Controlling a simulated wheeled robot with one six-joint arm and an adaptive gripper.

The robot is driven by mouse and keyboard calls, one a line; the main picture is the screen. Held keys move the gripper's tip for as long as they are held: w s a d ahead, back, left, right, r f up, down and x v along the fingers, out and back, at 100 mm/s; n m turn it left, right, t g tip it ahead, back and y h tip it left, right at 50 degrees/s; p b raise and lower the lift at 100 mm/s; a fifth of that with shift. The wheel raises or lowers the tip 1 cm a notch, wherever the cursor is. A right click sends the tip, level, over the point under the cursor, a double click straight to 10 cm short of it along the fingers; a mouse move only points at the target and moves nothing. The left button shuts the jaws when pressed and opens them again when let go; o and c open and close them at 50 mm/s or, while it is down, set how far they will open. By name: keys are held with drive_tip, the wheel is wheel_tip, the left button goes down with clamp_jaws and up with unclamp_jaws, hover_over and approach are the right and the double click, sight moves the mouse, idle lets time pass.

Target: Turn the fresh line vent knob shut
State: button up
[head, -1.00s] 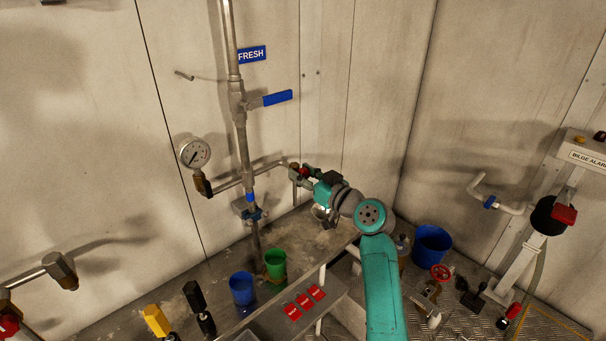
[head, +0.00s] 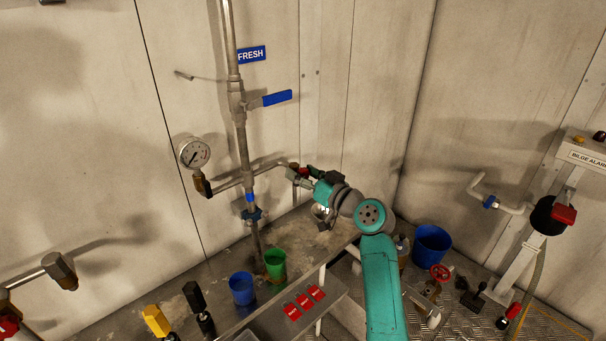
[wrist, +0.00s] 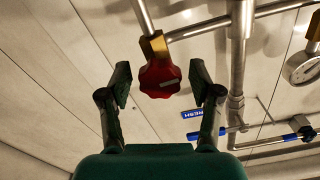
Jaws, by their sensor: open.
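The red vent knob (wrist: 160,78) sits on a brass fitting at the end of the horizontal pipe branch. In the wrist view my gripper (wrist: 160,84) is open, with one dark finger on each side of the knob and gaps between. The knob has a pale mark on its face. In the head view my gripper (head: 300,174) is at the right end of the branch and mostly hides the knob. The FRESH label (head: 252,55) is on the wall beside the vertical pipe (head: 243,145).
A blue lever (head: 277,98) and a pressure gauge (head: 194,153) are on the fresh line, left of my gripper. Blue (head: 242,288) and green (head: 275,264) cups stand on the bench below. The wall is close behind the pipes.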

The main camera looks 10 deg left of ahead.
drive_tip(key=v, duration=1.2)
drive_tip(key=w+a+n, duration=0.1)
drive_tip(key=w+a, duration=0.1)
drive_tip(key=a, duration=0.1)
drive_tip(key=w+a+n, duration=0.1)
drive_tip(key=w+a, duration=0.1)
drive_tip(key=a, duration=0.1)
drive_tip(key=w+a+n, duration=0.2)
drive_tip(key=w+a, duration=0.1)
drive_tip(key=shift+w+a, duration=0.1)
drive_tip(key=shift+a, duration=0.2)
idle(0.3)
